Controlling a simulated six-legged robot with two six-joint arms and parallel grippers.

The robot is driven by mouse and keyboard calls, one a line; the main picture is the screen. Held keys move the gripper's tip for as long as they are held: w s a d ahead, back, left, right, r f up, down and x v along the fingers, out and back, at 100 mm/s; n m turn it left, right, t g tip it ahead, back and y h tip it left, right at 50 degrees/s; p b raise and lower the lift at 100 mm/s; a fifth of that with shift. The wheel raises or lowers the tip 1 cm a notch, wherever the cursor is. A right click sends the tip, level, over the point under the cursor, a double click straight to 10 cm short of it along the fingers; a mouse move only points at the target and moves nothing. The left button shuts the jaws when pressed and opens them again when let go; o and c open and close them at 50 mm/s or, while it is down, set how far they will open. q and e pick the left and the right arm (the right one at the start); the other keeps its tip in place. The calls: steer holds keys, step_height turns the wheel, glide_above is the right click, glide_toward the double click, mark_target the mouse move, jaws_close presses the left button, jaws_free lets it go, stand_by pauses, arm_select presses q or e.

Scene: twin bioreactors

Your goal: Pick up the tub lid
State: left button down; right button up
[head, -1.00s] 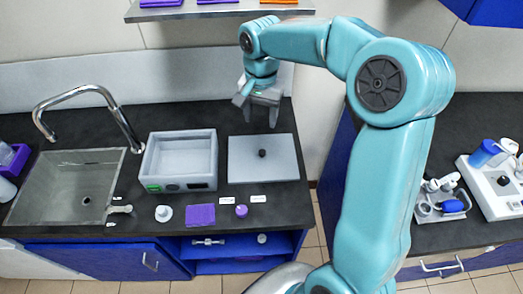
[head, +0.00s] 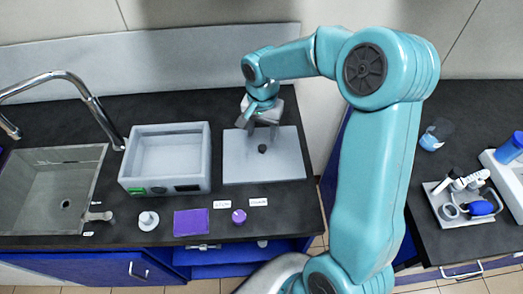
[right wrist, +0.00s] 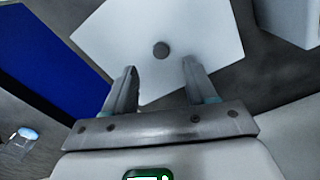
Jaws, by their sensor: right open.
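The tub lid (head: 285,165) is a flat light-grey plate with a small dark round knob (head: 262,149) near its middle. It lies on the black counter, right of the grey tub. My right gripper (head: 262,128) is open and empty above the lid's back part, short of the knob. In the right wrist view the lid (right wrist: 205,35) lies beyond the two spread fingers (right wrist: 160,78), and the knob (right wrist: 161,49) shows between and past their tips. My left gripper is not in view.
The open grey tub (head: 205,160) stands left of the lid. A sink (head: 45,190) with a faucet is farther left. A white stopper (head: 148,220), a purple mat (head: 192,222) and a purple knob (head: 239,216) lie along the front edge. Another counter stands at the right.

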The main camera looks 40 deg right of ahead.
mark_target(262, 147)
steer(key=shift+d+f, duration=0.15)
steer(key=shift+f, duration=0.65)
steer(key=shift+s+f, duration=0.15)
steer(key=shift+f, duration=0.35)
steer(key=f, duration=0.1)
steer(key=f+p, duration=0.1)
steer(key=f, duration=0.3)
steer(key=shift+w+d, duration=0.1)
steer(key=shift+w, duration=0.15)
jaws_close()
